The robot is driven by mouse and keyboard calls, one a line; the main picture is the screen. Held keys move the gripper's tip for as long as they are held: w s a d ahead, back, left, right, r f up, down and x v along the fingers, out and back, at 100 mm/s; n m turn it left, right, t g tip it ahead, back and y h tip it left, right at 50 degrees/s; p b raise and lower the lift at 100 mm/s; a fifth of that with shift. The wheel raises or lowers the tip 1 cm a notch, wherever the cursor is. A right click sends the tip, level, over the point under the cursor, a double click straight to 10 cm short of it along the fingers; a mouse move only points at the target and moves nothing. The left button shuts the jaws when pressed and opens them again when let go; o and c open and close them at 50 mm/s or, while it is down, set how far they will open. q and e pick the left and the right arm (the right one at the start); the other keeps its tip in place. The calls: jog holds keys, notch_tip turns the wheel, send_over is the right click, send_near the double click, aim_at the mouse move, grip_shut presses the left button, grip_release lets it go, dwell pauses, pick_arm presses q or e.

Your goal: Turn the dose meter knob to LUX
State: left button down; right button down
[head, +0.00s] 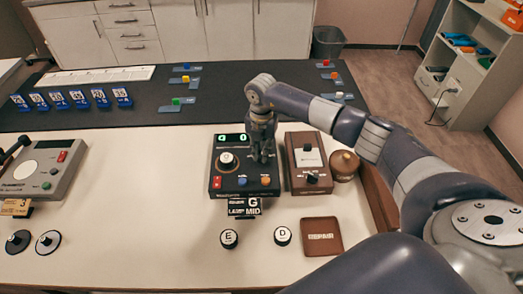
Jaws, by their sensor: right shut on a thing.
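A black control box (217,177) with green displays, a large dial (228,160) on its left, and red, blue and orange buttons stands at the middle of the counter. My right gripper (263,158) points down over the box's right side, its fingers shut on what looks like a knob there. The fingers hide this knob and its markings. To the right stands a brown meter (294,174) with a pale window and a small black knob (312,179). The lettering is too small to read, so I cannot tell which box is the dose meter. My left gripper is out of view.
A round brown object (344,164) stands close right of the brown meter. In front are label plates (244,207), round E (229,239) and D (282,236) pieces and a brown REPAIR tray (308,250). A grey device (43,167) stands left; the counter between is clear.

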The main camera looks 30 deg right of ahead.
jog(key=c, duration=1.7)
grip_release()
jog(key=shift+w+r, duration=0.1)
jog(key=shift+r, duration=0.05)
jog(key=shift+o, duration=0.5)
notch_tip(320, 180, up, 12)
